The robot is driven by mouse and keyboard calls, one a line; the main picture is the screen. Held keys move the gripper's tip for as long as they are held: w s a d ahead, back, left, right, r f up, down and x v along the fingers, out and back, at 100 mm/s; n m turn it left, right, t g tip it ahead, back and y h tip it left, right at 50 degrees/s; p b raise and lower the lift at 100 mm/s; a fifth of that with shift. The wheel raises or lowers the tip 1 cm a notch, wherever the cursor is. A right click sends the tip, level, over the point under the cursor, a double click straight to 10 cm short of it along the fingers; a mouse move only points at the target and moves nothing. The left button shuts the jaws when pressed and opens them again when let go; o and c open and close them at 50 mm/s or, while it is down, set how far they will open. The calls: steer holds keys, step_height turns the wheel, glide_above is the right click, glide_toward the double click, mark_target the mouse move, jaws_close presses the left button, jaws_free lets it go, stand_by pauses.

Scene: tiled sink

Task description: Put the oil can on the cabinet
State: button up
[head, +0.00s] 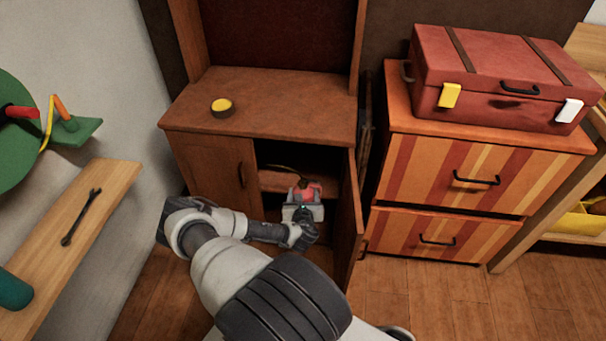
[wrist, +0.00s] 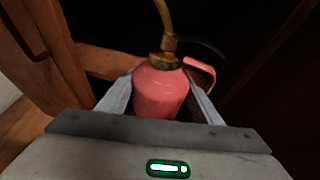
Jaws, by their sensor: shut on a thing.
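The oil can is red with a brass spout and a side handle; it shows in the wrist view (wrist: 160,90) between my two fingers. In the head view the oil can (head: 308,189) is at the open right side of the cabinet. My gripper (head: 303,200) is shut on the can's body, and its fingers also show in the wrist view (wrist: 160,98). The brown wooden cabinet (head: 290,98) has a flat top, a shut left door and an open right door. The can's underside is hidden by my gripper.
A yellow-topped round tin (head: 221,107) sits on the cabinet top, which is otherwise mostly clear. The open right door (head: 348,225) stands close beside my gripper. A striped drawer unit (head: 470,185) with a red suitcase (head: 500,80) stands at right. A wooden shelf (head: 100,190) holds a wrench at left.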

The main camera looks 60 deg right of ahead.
steer(key=w+d+b, duration=0.1)
steer(key=w+d, duration=0.1)
steer(key=d, duration=0.2)
steer(key=w+d+b, duration=0.1)
steer(key=w+d, duration=0.2)
steer(key=d, duration=0.2)
steer(key=w+d+b, duration=0.1)
steer(key=w+d, duration=0.2)
steer(key=d, duration=0.1)
steer(key=shift+w+d, duration=0.25)
steer(key=shift+d, duration=0.1)
steer(key=shift+f+b, duration=0.7)
steer(key=shift+f, duration=0.95)
steer(key=shift+f, duration=0.2)
steer(key=o, duration=1.5)
steer(key=shift+c, duration=0.2)
steer(key=shift+r, duration=0.1)
steer(key=shift+a+r, duration=0.15)
steer(key=p+v, duration=0.3)
steer(key=v, duration=0.8)
steer(key=shift+s+a+p, duration=0.25)
steer(key=shift+a+p, duration=0.1)
steer(key=shift+p, duration=0.05)
